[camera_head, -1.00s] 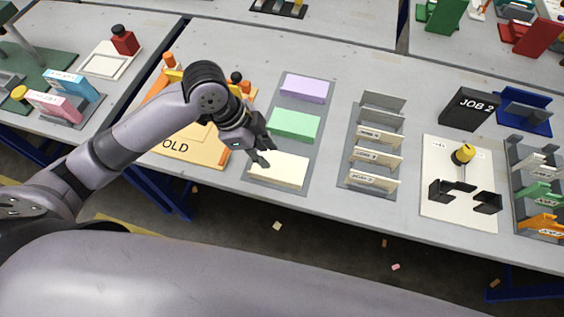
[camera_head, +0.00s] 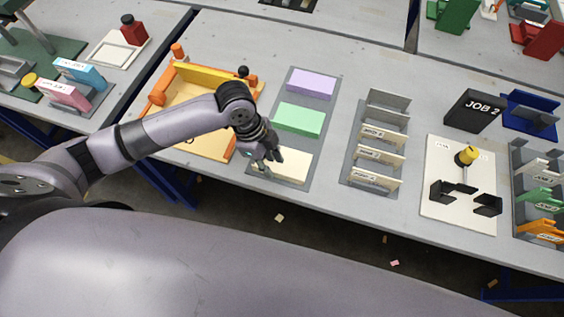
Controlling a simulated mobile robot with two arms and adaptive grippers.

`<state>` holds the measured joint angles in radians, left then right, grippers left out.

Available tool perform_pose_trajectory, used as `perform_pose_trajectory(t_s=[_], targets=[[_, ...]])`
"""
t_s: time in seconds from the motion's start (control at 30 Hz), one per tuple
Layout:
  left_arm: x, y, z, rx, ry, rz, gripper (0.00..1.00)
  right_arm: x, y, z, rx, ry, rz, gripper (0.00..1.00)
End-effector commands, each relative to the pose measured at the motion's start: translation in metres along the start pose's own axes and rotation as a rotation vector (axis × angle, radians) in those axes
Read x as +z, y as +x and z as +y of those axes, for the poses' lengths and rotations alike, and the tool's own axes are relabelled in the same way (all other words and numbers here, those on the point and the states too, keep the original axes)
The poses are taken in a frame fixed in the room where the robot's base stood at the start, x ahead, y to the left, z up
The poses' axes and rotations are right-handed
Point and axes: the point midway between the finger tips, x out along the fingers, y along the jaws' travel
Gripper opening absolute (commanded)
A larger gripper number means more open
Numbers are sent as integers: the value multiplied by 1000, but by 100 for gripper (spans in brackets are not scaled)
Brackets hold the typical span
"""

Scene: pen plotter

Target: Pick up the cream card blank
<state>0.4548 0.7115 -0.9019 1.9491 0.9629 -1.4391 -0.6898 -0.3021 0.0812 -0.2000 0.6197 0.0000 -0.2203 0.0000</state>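The cream card blanks form a pale block (camera_head: 294,168) at the front end of a grey tray (camera_head: 311,120). A green block (camera_head: 300,119) and a lilac block (camera_head: 311,83) lie behind it on the same tray. My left gripper (camera_head: 270,163) is over the left part of the cream block, fingers pointing down and apart, with nothing visible between them. It hides the block's left end. I cannot tell whether the fingertips touch the block. My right gripper is not in view.
An orange-framed folding station (camera_head: 219,147) stands left of the tray, partly behind my arm. A grey slotted rack (camera_head: 373,145) with labelled dividers stands to the right. Beyond it is a white plate (camera_head: 456,208) with black holders and a yellow-topped pen. Bare table lies between tray and rack.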

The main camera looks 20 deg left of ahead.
Motion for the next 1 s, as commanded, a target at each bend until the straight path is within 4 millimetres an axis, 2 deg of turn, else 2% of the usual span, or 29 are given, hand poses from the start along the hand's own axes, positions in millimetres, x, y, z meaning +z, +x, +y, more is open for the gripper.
perform_pose_trajectory(t_s=[0.17,0.5,0.77,1.0], targets=[[0,9,-2,0,-1,0,28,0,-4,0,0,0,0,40],[2,52,-8,0,-1,-1,28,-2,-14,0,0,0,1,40],[2,56,-8,-2,0,0,28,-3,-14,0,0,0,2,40],[2,56,-8,-2,0,0,13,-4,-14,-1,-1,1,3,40]])
